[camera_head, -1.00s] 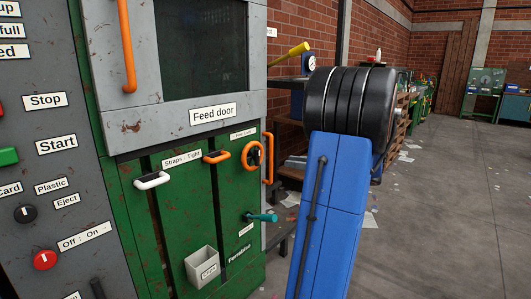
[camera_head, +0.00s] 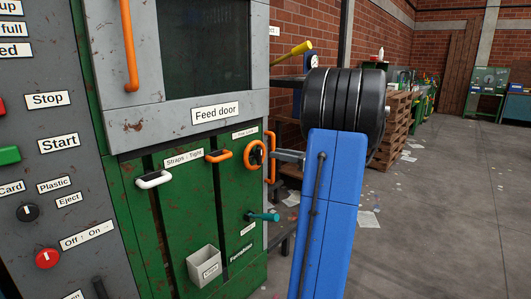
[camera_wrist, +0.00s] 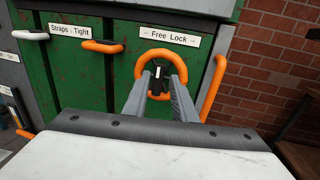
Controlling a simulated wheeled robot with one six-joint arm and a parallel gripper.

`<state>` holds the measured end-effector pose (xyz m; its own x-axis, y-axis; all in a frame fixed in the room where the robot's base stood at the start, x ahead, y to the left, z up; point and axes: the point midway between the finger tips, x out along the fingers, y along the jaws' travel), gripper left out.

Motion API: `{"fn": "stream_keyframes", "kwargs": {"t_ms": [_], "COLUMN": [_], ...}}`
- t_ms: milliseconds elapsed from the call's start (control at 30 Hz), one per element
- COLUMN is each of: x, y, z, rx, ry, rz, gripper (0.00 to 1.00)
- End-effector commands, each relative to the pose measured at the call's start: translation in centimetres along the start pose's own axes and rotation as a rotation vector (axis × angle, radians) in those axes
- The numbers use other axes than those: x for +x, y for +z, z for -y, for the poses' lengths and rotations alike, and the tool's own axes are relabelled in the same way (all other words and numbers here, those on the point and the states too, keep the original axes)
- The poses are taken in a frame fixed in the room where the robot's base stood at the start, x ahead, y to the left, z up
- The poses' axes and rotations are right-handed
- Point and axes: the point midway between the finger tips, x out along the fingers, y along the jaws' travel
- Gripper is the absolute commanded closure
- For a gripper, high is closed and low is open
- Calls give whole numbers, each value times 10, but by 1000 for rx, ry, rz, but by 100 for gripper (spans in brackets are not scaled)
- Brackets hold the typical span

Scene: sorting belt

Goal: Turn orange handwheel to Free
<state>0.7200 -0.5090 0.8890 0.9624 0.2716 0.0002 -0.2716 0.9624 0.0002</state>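The orange handwheel (camera_head: 247,157) is on the green machine front, right of the orange strap handle, with a dark hub. In the wrist view the handwheel (camera_wrist: 140,66) is straight ahead, under the "Free Lock" label (camera_wrist: 170,36), whose Free end is left and Lock end right. My gripper (camera_wrist: 164,77) is open, its two grey fingers apart and pointing at the wheel, their tips overlapping its lower half in the picture. Whether they touch it I cannot tell.
An upright orange handle (camera_wrist: 213,88) stands close right of the wheel. The orange strap handle (camera_wrist: 103,46) and a white one (camera_wrist: 34,35) are to the left. A teal handle (camera_head: 262,217) and a grey bin (camera_head: 203,266) are below. Open floor is at right.

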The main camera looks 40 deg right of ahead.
Motion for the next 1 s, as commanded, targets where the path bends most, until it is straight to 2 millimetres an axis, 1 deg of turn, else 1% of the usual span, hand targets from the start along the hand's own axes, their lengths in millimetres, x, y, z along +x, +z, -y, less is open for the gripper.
{"fn": "stream_keyframes", "kwargs": {"t_ms": [33,200,400,600,833,867,900,967,1000], "x": [9,36,57,65,66,66,65,65,65], "y": [0,0,0,0,0,0,0,0,0], "z": [-1,-1,0,0,0,0,0,0,0], "rx": [0,0,0,0,0,0,0,0,0], "ry": [2,2,1,0,0,0,0,0,0], "rz": [0,0,0,0,0,0,0,0,0], "gripper": [75,75,75,75,75,78,87,100,100]}}
